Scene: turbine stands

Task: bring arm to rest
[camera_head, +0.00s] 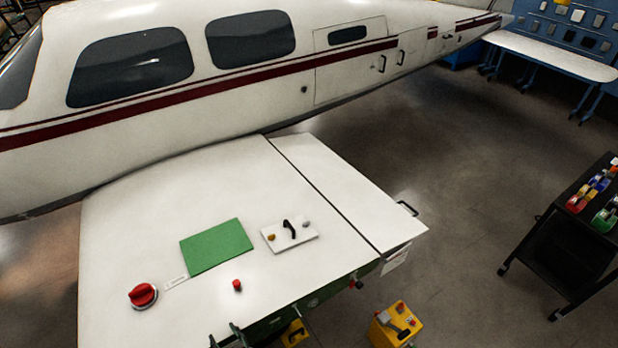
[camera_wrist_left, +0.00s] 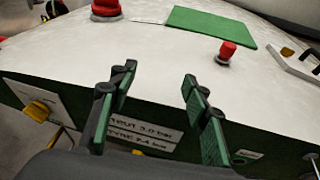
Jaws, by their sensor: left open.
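My left gripper (camera_head: 226,334) is at the bottom edge of the head view, beside the front edge of the white wing-like surface (camera_head: 130,230). In the left wrist view its two dark green-padded fingers (camera_wrist_left: 157,75) stand apart with nothing between them. The gripper is open and touches nothing that I can make out. My right gripper is not in view.
On the white surface are a red knob (camera_head: 143,295), a green mat (camera_head: 217,246), a small red button (camera_head: 237,285) and a white plate with a black handle (camera_head: 289,236). A yellow box (camera_head: 396,327) stands on the floor. A black cart (camera_head: 560,250) is at right.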

